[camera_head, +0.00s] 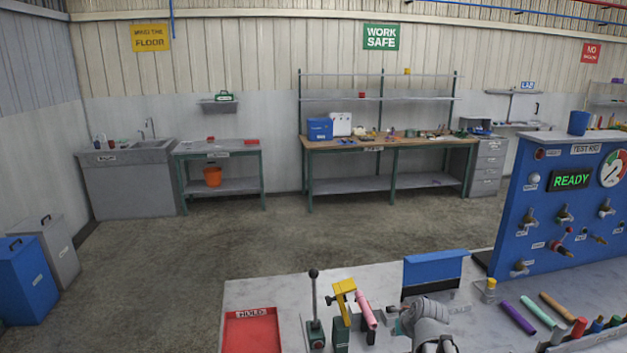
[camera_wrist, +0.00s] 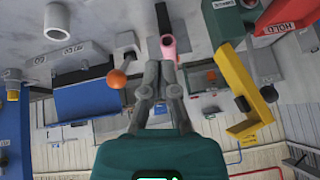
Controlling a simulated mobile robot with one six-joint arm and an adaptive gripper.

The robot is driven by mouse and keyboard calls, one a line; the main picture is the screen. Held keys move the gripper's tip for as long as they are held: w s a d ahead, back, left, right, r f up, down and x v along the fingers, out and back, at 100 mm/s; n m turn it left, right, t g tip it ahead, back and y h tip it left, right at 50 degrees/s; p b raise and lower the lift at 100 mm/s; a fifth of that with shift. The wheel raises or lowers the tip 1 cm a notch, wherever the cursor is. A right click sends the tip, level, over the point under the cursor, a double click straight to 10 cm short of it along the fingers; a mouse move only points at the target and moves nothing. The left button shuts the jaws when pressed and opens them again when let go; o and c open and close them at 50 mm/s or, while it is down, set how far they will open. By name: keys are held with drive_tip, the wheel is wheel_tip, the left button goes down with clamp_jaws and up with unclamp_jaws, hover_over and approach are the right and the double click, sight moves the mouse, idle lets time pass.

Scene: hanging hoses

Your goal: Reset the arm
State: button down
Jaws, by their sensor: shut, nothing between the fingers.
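My gripper (camera_wrist: 160,70) shows in the wrist view with its two grey fingers together and nothing between them. In the head view my arm's grey wrist is over the front bench (camera_head: 262,290), to the right of the pink piece (camera_head: 366,309). The pink piece leans beside a yellow bracket (camera_head: 343,287), which also shows in the wrist view (camera_wrist: 236,80).
A black-knobbed lever (camera_head: 314,295) and a red HOLD tray (camera_head: 251,331) are on the left of the bench. The blue test rig (camera_head: 520,225) reads READY at right, with several colored hoses (camera_head: 537,313) before it. The floor (camera_head: 180,260) behind is open.

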drive_tip(key=s+a+f+g+h, duration=0.2)
drive_tip(key=s+a+g, duration=0.4)
drive_tip(key=s, duration=0.6)
drive_tip(key=shift+f, duration=0.55)
